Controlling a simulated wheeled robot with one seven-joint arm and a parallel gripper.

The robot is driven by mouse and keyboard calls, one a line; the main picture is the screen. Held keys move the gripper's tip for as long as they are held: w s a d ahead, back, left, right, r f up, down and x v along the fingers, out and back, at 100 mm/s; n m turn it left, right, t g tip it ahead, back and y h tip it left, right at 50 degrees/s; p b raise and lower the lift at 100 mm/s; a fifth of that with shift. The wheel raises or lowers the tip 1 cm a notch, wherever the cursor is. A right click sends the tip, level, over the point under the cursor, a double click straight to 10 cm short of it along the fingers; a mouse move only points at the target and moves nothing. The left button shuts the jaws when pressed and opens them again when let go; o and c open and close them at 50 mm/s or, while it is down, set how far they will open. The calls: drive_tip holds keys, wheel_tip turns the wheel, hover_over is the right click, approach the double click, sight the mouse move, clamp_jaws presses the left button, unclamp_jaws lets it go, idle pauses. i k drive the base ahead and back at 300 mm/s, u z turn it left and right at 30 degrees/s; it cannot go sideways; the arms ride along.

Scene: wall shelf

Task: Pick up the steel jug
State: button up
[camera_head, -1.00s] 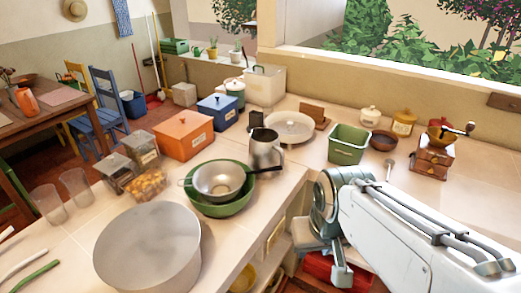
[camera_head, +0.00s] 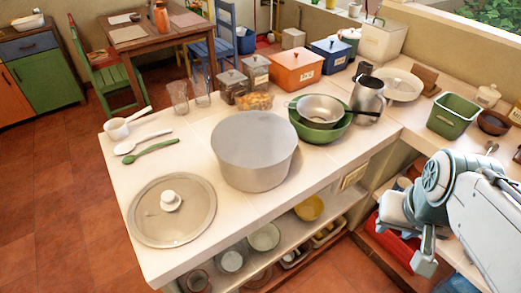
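The steel jug (camera_head: 368,97) stands upright on the pale counter near its inner corner. A dark handle lies just in front of it and covers part of its lower side. My gripper (camera_head: 424,252) is at the lower right, beyond the counter's front edge, nearer to me than the jug and well apart from it. It points downward. Its fingers are small and partly hidden, so their opening does not show clearly. Nothing is seen held in it.
A steel bowl (camera_head: 322,106) in a green bowl (camera_head: 334,131) stands left of the jug, with a large grey pot (camera_head: 254,155) further left. A white dish (camera_head: 402,86) and a green bin (camera_head: 453,116) stand to the right. The shelf (camera_head: 277,253) below holds bowls.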

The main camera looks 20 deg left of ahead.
sight(367, 93)
drive_tip(key=u, duration=0.8)
drive_tip(key=i, duration=0.35)
drive_tip(key=u, duration=0.45)
